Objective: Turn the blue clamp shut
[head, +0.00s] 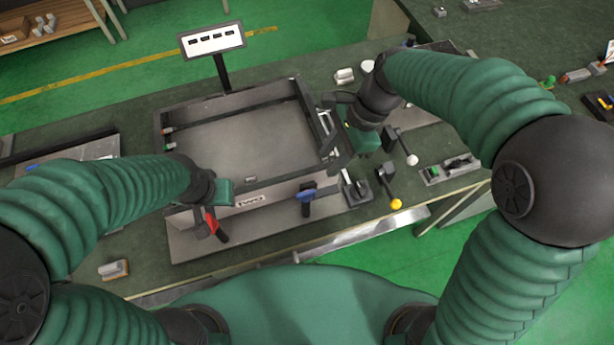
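The blue clamp (307,194) is on the front side of the grey tray-like fixture (240,188), right of centre, with its black handle hanging down. A red clamp (211,222) is on the same front side, further left. My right gripper (331,143) is above the fixture's right edge, behind and to the right of the blue clamp and apart from it. Its fingers look spread, with nothing seen between them. My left gripper (207,212) is close by the red clamp; its fingers are mostly hidden, and I cannot tell whether they touch the clamp.
A sign on a black post (212,40) stands behind the fixture. Levers with a white knob (412,160) and a yellow knob (396,204) stand right of the blue clamp. A small block (113,269) lies at the front left. The bench space directly before the blue clamp looks clear.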

